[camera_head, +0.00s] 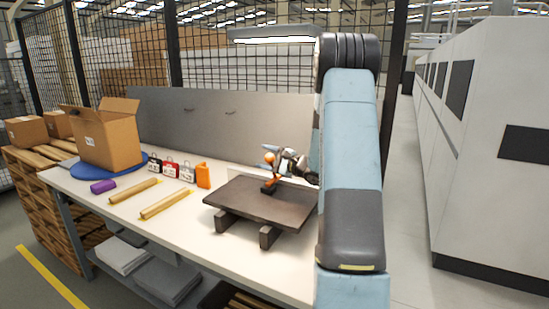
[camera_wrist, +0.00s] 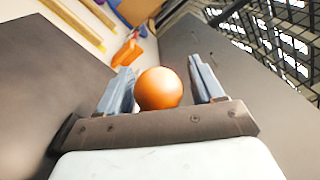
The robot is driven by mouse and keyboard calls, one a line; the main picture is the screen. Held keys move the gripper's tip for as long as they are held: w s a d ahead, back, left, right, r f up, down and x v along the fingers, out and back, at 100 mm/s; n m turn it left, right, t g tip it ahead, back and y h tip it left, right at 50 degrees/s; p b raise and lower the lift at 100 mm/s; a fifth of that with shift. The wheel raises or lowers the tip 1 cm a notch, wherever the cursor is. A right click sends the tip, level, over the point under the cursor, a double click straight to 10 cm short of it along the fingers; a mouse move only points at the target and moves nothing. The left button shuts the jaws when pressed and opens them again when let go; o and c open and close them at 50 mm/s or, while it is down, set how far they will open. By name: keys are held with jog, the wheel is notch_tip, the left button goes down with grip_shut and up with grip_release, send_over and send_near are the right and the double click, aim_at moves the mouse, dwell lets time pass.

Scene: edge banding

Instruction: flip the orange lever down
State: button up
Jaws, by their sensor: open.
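The orange lever (camera_head: 270,172) stands up from a dark brown board (camera_head: 247,199) on the workbench, with a round orange knob at its top. In the wrist view the orange knob (camera_wrist: 159,89) sits between the two fingers of my gripper (camera_wrist: 162,84). The fingers are apart, with a visible gap on the right side of the knob; the left finger is close to it, and I cannot tell whether they touch. In the head view my gripper (camera_head: 283,160) is at the lever's upper end. The lever's shaft is hidden below the knob in the wrist view.
The board rests on dark blocks (camera_head: 268,236). A grey panel (camera_head: 220,127) stands behind the bench.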

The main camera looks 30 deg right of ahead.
jog(key=v, duration=1.3)
jog(key=shift+s+d, duration=0.3)
jog(key=s+a+r+n+g, duration=0.2)
jog(key=s+a+n+g, duration=0.15)
jog(key=a, duration=0.45)
jog(key=s+a+r+n+g, duration=0.3)
jog(key=s+a+g, duration=0.15)
jog(key=a, duration=0.45)
jog(key=s+a+r+n+g, duration=0.2)
jog(key=s+a+n+g, duration=0.15)
jog(key=a, duration=0.45)
jog(key=s+a+r+n+h, duration=0.1)
jog(key=s+r+n+h, duration=0.1)
jog(key=s+h, duration=0.3)
jog(key=s+r+n+t+h, duration=0.1)
jog(key=s+n+h, duration=0.3)
jog(key=s, duration=1)
jog(key=shift+a+r+n+h, duration=0.4)
jog(key=shift+r+n, duration=0.1)
jog(key=shift+n, duration=0.3)
